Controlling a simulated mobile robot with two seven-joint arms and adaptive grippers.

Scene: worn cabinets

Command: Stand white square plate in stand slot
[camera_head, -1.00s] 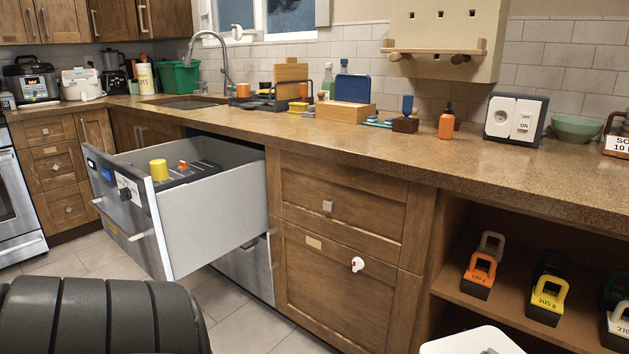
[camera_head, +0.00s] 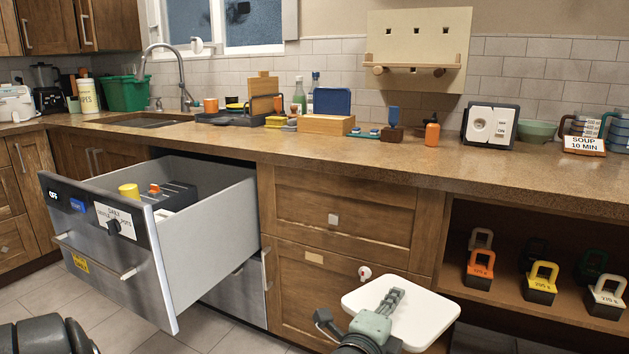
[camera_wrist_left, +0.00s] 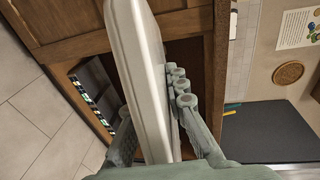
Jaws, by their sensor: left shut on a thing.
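The white square plate (camera_head: 428,310) is held low in front of the cabinets, its broad face showing in the head view. My left gripper (camera_head: 390,301) is shut on it, with one finger lying over the face. In the left wrist view the plate (camera_wrist_left: 143,70) shows edge-on between the fingers. On the counter a light wooden block (camera_head: 326,125) has a blue board (camera_head: 332,101) standing upright in it. To its left is a dark rack (camera_head: 222,117) with a wooden board upright at its right end. I cannot tell which one is the stand. My right gripper is not in view.
An open drawer (camera_head: 210,225) juts out at left. Bottles, an orange dispenser (camera_head: 432,130), a switch box (camera_head: 490,124) and a green bowl (camera_head: 536,132) stand along the counter (camera_head: 400,165). Weights sit in the open shelf at right. The counter's front strip is clear.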

